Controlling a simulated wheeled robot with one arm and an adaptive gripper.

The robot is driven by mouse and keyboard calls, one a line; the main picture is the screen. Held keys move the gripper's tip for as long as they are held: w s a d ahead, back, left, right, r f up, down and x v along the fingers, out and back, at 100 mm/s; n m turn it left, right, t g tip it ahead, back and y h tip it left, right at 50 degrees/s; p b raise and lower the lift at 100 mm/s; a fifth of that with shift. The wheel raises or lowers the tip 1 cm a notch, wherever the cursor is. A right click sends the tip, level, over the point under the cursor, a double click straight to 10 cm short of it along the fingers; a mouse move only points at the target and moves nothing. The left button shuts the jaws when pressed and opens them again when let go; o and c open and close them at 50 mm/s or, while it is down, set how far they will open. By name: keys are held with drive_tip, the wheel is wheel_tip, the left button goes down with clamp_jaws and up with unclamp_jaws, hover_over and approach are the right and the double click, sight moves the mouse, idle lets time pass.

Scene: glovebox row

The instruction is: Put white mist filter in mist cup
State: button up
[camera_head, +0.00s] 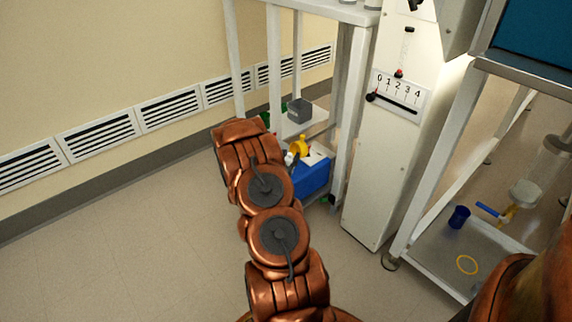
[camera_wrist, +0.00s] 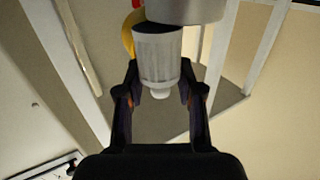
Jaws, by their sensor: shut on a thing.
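The white mist filter (camera_wrist: 157,55) is a ribbed white cylinder with a small nub at its near end. My gripper (camera_wrist: 160,78) is shut on it, one finger on each side. A smooth grey metal cup (camera_wrist: 200,10), which looks like the mist cup, is at the top of the wrist view. Its edge and a dark band, perhaps its opening, overlap the filter's far end. I cannot tell whether the filter is inside it or just below it. In the head view my arm reaches to the shelf unit and hides most of my gripper.
A yellow part (camera_head: 300,147) is beside the work spot, above a blue box (camera_head: 312,178). A grey block (camera_head: 299,110) is on the shelf behind. White frame posts (camera_head: 350,110) and a white panel with a numbered scale (camera_head: 398,95) stand close on the right. The floor at left is clear.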

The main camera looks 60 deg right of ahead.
drive_tip(key=shift+w+d+f, duration=0.1)
drive_tip(key=shift+w+d, duration=0.15)
drive_tip(key=shift+w, duration=0.3)
drive_tip(key=shift+w+d, duration=0.25)
drive_tip(key=shift+w, duration=0.25)
drive_tip(key=shift+w+f+b, duration=0.1)
drive_tip(key=shift+f+b, duration=0.25)
drive_tip(key=shift+b, duration=0.1)
drive_tip(key=shift+f+b, duration=0.6)
drive_tip(key=shift+f, duration=0.75)
drive_tip(key=shift+f, duration=0.15)
drive_tip(key=o, duration=1)
drive_tip(key=shift+c, duration=0.2)
